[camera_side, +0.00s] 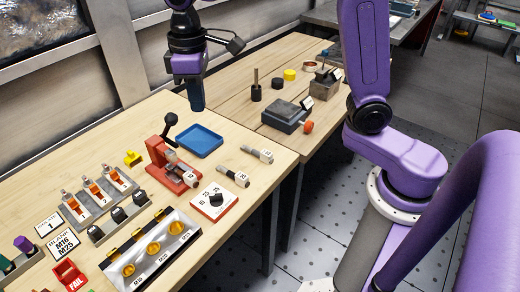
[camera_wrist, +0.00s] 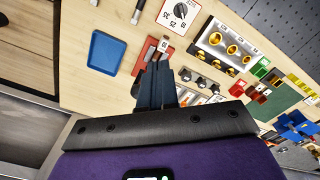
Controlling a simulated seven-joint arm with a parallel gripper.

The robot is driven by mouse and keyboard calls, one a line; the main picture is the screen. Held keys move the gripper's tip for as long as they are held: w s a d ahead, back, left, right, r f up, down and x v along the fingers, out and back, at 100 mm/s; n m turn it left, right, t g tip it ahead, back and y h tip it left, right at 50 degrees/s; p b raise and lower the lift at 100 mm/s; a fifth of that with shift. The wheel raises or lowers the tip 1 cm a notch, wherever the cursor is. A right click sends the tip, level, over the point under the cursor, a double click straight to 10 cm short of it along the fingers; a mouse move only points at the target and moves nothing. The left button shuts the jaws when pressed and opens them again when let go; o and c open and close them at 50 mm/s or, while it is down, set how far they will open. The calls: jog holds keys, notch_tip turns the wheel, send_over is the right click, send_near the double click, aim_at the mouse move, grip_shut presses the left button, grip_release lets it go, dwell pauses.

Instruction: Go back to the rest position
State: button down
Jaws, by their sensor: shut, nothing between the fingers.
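My gripper (camera_side: 196,98) hangs pointing down above the table in the side view, over the back edge area near the blue tray. Its fingers are together and empty; they also show in the wrist view (camera_wrist: 158,72). The wooden table (camera_side: 268,158) lies below with a clear gap. A red press-like fixture (camera_side: 176,172) with a black-knobbed lever stands in front of the blue tray (camera_side: 200,141). In the wrist view the fingers partly cover the red fixture (camera_wrist: 142,54), and the blue tray (camera_wrist: 105,52) lies to its left.
A dial card (camera_side: 214,200) and two grey cylindrical parts (camera_side: 234,177) lie near the table's right edge. A row of gold-ringed sockets (camera_side: 152,249) and orange-marked parts (camera_side: 92,191) stand at front left. A grey vise-like block (camera_side: 287,116) sits on the farther table.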

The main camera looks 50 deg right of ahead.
jog(key=s+d+f+n, duration=0.2)
jog(key=s+d, duration=0.4)
jog(key=s, duration=0.6)
jog(key=s+d+f+n, duration=0.3)
jog(key=s+d, duration=0.3)
jog(key=s, duration=0.7)
jog(key=shift+s+d+f, duration=0.15)
jog(key=shift+d+f, duration=0.05)
jog(key=shift+f, duration=0.55)
